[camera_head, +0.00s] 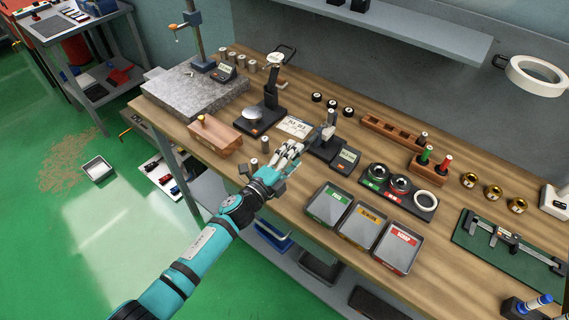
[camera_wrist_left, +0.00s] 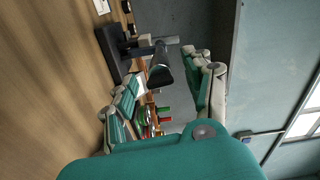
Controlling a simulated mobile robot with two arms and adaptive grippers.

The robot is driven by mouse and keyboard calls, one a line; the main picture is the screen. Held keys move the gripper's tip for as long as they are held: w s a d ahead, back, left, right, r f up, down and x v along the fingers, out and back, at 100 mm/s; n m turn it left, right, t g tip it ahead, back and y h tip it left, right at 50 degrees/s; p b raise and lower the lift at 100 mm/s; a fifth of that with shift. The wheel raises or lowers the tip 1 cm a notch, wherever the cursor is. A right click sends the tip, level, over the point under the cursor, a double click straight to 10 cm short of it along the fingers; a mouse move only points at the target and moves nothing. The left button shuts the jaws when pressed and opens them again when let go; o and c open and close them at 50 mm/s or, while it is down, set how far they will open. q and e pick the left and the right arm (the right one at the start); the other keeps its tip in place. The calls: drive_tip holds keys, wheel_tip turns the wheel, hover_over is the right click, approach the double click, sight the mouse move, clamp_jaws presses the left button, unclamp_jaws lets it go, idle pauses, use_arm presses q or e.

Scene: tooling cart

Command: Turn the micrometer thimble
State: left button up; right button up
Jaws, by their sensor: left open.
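The micrometer (camera_head: 328,133) stands in a black stand on the wooden bench, just right of my left gripper. It also shows in the left wrist view, where a dark thimble-like cylinder (camera_wrist_left: 160,68) sticks out from the stand (camera_wrist_left: 112,52). My left gripper (camera_head: 291,150) is open and empty above the bench, its fingers pointing toward the micrometer. In the left wrist view, the spread fingers (camera_wrist_left: 168,95) lie on either side of the line to the dark cylinder, which appears beyond them; I cannot tell the exact gap. My right gripper is not in view.
A small display box (camera_head: 346,159) sits beside the stand. A dial gauge stand (camera_head: 270,105) and a wooden block (camera_head: 215,135) are to the left. Ring gauges (camera_head: 399,184) and labelled trays (camera_head: 329,204) are to the right. Small metal cylinders stand near my gripper.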

use_arm(q)
drive_tip(key=v, duration=1.1)
drive_tip(key=shift+s+a, duration=0.2)
drive_tip(key=shift+s, duration=0.1)
idle(0.9)
